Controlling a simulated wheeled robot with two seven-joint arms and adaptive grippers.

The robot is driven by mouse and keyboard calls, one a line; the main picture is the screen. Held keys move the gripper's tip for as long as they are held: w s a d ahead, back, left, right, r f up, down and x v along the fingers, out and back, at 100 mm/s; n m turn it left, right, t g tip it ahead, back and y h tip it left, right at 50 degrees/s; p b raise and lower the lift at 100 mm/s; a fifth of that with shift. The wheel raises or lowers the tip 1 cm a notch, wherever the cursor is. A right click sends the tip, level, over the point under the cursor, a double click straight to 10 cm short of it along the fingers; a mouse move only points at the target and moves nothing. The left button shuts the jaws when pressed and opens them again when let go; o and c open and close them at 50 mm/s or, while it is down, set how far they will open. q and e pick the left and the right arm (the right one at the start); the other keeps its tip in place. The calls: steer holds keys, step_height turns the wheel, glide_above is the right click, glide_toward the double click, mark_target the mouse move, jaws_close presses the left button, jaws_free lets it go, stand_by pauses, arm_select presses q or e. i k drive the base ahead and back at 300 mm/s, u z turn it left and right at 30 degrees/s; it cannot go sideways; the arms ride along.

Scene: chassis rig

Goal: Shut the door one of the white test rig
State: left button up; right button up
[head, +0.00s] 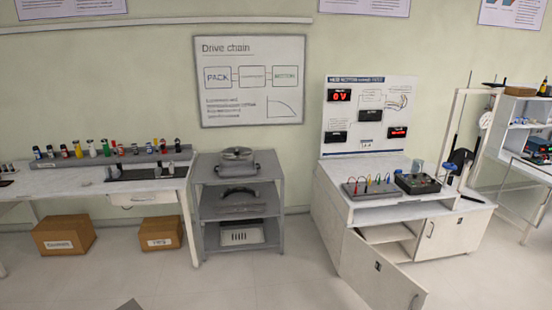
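The white test rig (330,212) stands right of the middle in the head view, a white cabinet with a worktop and an upright panel (366,145). Its left door (378,272) stands open, swung out towards me, with a small dark label and a handle near its free edge. The open bay shows a shelf (388,233) behind it. The right door (452,235) looks shut. The door labels are too small to read, so I cannot tell which is door one. Neither of my grippers is in view.
A grey shelf trolley (240,193) stands left of the rig. Further left are a white bench (70,182) and two cardboard boxes, one (64,233) larger than the other (160,233). Another bench (522,167) stands at the right. The floor (255,285) in front is clear.

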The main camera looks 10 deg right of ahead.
mark_target(382, 285)
steer(key=i, duration=2.45)
steer(key=z, duration=0.75)
